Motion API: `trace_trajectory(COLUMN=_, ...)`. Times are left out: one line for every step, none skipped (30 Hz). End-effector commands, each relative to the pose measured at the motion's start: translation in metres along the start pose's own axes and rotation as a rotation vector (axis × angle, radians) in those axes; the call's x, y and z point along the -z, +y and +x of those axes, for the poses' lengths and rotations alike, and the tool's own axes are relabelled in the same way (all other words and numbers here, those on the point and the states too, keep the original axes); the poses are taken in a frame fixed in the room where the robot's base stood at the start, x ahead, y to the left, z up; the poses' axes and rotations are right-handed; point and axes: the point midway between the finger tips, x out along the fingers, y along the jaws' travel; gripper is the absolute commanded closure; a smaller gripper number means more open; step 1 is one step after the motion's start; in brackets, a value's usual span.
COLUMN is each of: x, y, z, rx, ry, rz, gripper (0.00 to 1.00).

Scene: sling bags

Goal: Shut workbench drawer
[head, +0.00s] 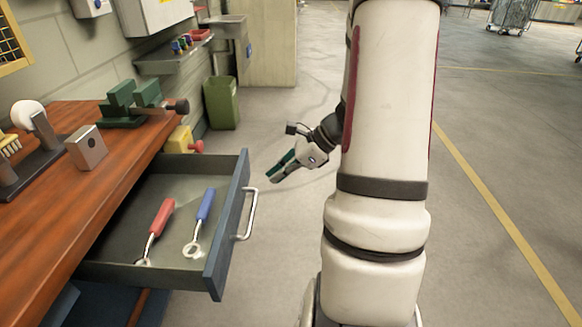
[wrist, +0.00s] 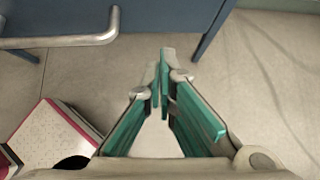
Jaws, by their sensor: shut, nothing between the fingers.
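The workbench drawer (head: 227,225) stands pulled well out from the workbench in the head view. Its blue-grey front carries a pale bar handle (head: 249,214). A red-handled tool (head: 160,217) and a blue-handled tool (head: 205,205) lie inside. My gripper (head: 274,177) is to the right of the handle, beyond the far end of the drawer front, apart from it. In the wrist view, the fingertips of my gripper (wrist: 161,85) are together with nothing between them. The handle (wrist: 75,41) and part of the blue drawer front (wrist: 160,14) show at the top.
The wooden workbench top (head: 55,215) bears a green vise (head: 135,105) and a small metal block (head: 86,148). A green bin (head: 221,103) stands on the floor behind. A patterned flat object (wrist: 55,140) shows at lower left in the wrist view.

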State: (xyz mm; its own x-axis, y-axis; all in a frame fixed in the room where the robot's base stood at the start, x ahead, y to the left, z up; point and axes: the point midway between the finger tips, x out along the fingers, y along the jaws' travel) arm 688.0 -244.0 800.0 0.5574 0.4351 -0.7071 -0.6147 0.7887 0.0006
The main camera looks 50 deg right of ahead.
Motion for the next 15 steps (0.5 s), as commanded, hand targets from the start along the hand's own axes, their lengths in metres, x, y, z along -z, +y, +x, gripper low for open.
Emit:
trace_trajectory(x=0.001, y=0.001, z=0.011, rx=-0.002, ry=-0.001, rz=0.002, gripper=1.0)
trace_trajectory(x=-0.005, y=0.0, z=0.013, rx=-0.001, ry=-0.001, rz=-0.003, gripper=1.0)
trace_trajectory(x=-0.01, y=0.0, z=0.017, rx=-0.002, ry=0.0, rz=-0.004, gripper=1.0)
trace_trajectory(x=-0.013, y=0.001, z=0.02, rx=-0.002, ry=0.0, rz=-0.004, gripper=1.0)
trace_trajectory(x=-0.016, y=0.001, z=0.022, rx=-0.001, ry=0.0, rz=-0.003, gripper=1.0)
trace_trajectory(x=-0.019, y=0.0, z=0.025, rx=-0.001, ry=-0.001, rz=-0.002, gripper=1.0)
trace_trajectory(x=-0.021, y=0.0, z=0.027, rx=0.0, ry=-0.001, rz=-0.002, gripper=1.0)
trace_trajectory(x=-0.023, y=0.0, z=0.029, rx=0.0, ry=0.0, rz=-0.002, gripper=1.0)
trace_trajectory(x=-0.025, y=0.0, z=0.03, rx=0.0, ry=0.0, rz=-0.002, gripper=1.0)
trace_trajectory(x=-0.026, y=0.0, z=0.032, rx=0.0, ry=0.0, rz=-0.002, gripper=1.0)
trace_trajectory(x=-0.027, y=0.0, z=0.032, rx=0.0, ry=0.0, rz=-0.001, gripper=1.0)
trace_trajectory(x=-0.028, y=0.0, z=0.033, rx=0.0, ry=0.0, rz=-0.001, gripper=1.0)
trace_trajectory(x=-0.028, y=0.0, z=0.034, rx=0.0, ry=0.0, rz=-0.001, gripper=1.0)
trace_trajectory(x=-0.029, y=0.0, z=0.034, rx=0.0, ry=0.0, rz=-0.001, gripper=1.0)
trace_trajectory(x=-0.029, y=0.0, z=0.034, rx=0.0, ry=0.0, rz=0.0, gripper=1.0)
